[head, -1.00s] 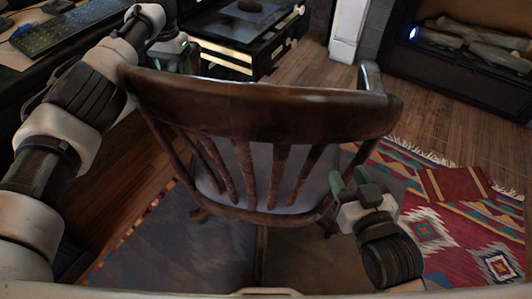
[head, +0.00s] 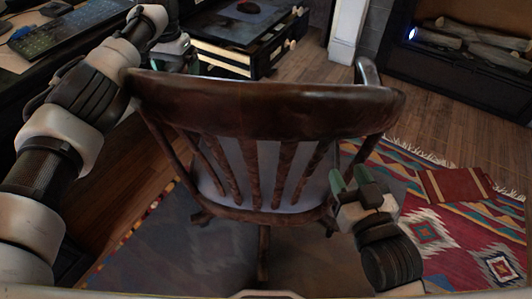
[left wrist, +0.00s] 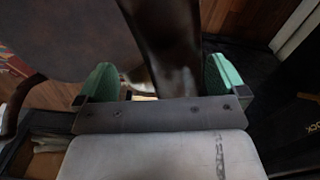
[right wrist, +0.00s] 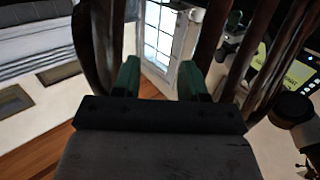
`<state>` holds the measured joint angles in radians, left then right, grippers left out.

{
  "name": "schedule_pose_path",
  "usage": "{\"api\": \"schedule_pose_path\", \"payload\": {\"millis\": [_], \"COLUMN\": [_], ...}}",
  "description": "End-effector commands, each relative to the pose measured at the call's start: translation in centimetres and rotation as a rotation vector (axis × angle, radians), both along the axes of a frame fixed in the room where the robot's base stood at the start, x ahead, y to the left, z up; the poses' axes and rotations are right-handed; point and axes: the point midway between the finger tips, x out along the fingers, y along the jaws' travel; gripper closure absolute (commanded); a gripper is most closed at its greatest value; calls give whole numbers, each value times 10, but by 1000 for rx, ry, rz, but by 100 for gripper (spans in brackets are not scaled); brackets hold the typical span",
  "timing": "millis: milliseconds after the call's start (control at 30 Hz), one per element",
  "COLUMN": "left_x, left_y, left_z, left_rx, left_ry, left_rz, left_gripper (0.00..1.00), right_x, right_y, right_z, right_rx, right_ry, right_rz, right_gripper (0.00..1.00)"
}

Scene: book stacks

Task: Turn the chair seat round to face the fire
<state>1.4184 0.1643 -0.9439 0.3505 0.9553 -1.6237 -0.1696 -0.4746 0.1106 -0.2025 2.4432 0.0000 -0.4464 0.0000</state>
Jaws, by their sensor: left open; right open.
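The wooden swivel chair (head: 265,112) stands with its slatted back towards me and its pale seat (head: 292,190) beyond the slats. The fireplace with logs (head: 470,45) is at the upper right. My left gripper (head: 180,62) is past the chair back's left end, partly hidden. In the left wrist view its green fingers (left wrist: 163,82) are apart, with a dark wooden chair part (left wrist: 165,45) between and beyond them. My right gripper (head: 355,185) is at the chair back's lower right. In the right wrist view its fingers (right wrist: 161,80) are open beside the chair slats (right wrist: 210,40), with no chair part clearly between them.
A desk with a keyboard (head: 50,35) is at the left. A dark low cabinet (head: 240,40) stands beyond the chair. A patterned rug (head: 440,225) lies under and right of the chair. Bare wood floor (head: 425,120) lies between the rug and the fireplace.

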Motion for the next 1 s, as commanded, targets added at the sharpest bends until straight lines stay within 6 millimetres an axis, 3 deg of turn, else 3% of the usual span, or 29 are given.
{"api": "schedule_pose_path", "payload": {"millis": [467,1000], "left_x": [0,0], "left_y": [1,1], "left_z": [13,27], "left_rx": [1,1], "left_ry": [0,0], "left_rz": [3,3], "left_gripper": [0,0], "right_x": [-17,-57], "right_y": [-12,-30], "right_z": [-38,-75], "right_rx": [-80,-167], "right_ry": [324,706], "right_rz": [-21,-47], "right_gripper": [57,57]}}
